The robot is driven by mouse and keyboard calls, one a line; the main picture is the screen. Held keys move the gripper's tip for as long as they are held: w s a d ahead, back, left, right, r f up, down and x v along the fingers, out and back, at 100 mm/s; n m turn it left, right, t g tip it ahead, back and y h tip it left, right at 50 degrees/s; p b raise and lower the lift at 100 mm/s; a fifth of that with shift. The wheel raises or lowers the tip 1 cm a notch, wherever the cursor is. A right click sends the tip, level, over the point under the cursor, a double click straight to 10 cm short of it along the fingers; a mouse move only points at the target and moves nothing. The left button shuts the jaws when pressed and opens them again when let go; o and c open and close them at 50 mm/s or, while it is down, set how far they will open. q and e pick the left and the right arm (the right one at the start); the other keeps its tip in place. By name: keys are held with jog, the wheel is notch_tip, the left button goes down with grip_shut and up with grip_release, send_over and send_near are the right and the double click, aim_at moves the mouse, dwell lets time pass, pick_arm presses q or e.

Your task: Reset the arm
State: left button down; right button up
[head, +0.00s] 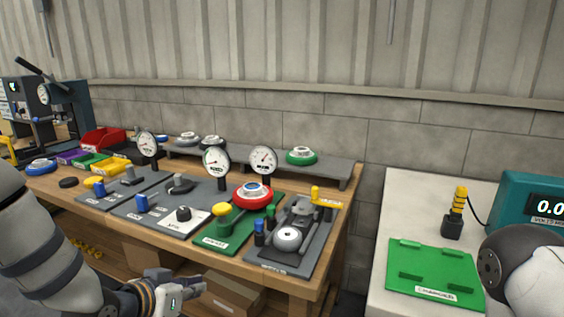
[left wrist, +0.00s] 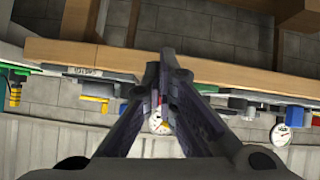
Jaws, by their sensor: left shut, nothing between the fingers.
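My left arm comes in from the lower left in the head view, with its left gripper (head: 198,284) low in front of the wooden bench's front edge. In the left wrist view the left gripper's fingers (left wrist: 160,62) meet at the tips, with nothing between them. They appear in front of the bench edge and touch no panel. My right arm shows only as a rounded link (head: 515,262) at the right edge of the head view. The right gripper is out of the picture.
The wooden bench (head: 325,290) carries several panels with knobs, gauges (head: 216,160) and a red handwheel (head: 252,196). A cardboard box (head: 232,295) sits under it. At right, a white table (head: 395,208) holds a green plate (head: 432,272) and a teal display (head: 520,195).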

pick_arm(q)
jog(key=s+f+n+g+y, duration=0.1)
jog(key=s+f+g, duration=0.3)
jog(key=s+f, duration=0.55)
jog(key=s+f+n+g+y, duration=0.1)
jog(key=s+f+g, duration=0.35)
jog(key=s, duration=0.75)
jog(key=s+a+f+g+y, duration=0.1)
jog(key=s+f, duration=0.1)
jog(key=s, duration=0.7)
jog(key=s+a+f+g+y, duration=0.1)
jog(key=s+f+g, duration=0.1)
jog(key=s, duration=0.7)
jog(key=shift+a+n, duration=0.15)
jog(key=shift+n, duration=0.25)
